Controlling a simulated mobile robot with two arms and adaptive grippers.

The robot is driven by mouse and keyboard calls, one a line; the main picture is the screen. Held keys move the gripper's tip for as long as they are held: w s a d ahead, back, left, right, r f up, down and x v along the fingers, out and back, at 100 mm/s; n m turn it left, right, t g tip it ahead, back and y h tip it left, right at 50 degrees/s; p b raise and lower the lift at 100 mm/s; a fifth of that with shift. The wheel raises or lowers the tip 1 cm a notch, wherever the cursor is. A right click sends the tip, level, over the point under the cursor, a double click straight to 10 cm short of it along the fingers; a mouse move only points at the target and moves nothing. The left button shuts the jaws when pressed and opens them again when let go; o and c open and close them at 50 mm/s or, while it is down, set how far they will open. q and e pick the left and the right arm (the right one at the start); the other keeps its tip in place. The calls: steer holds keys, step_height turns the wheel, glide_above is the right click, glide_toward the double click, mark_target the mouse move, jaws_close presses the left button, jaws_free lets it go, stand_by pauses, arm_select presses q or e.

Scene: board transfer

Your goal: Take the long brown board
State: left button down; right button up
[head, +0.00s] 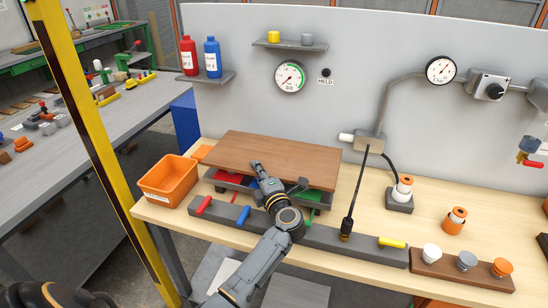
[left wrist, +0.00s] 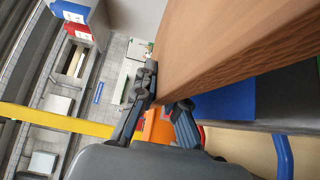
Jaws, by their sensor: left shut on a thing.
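The long brown board (head: 290,155) lies flat across a dark grey tray or holder on the workbench, and its edge fills the upper right of the left wrist view (left wrist: 225,50). My left gripper (head: 276,177) is at the board's front edge, near its middle. In the left wrist view the two fingers (left wrist: 164,98) sit on either side of the board's edge, shut on it. The underside of the board and most of the holder beneath are hidden. My right gripper is in neither view.
An orange bin (head: 168,181) stands left of the board. A grey rail (head: 340,242) with coloured handles runs along the bench front. A yellow post (head: 85,110) rises at left.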

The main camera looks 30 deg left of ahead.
arm_select(q)
steer(key=shift+w+r, duration=0.1)
steer(key=shift+r, duration=0.15)
steer(key=shift+r, duration=0.25)
step_height(320, 180, up, 2)
steer(key=shift+r, duration=0.25)
steer(key=s+d+r+p, duration=0.2)
steer(key=s+r+p, duration=0.5)
steer(key=s+r, duration=0.7)
steer(key=shift+d+r, duration=0.25)
steer(key=shift+r, duration=0.6)
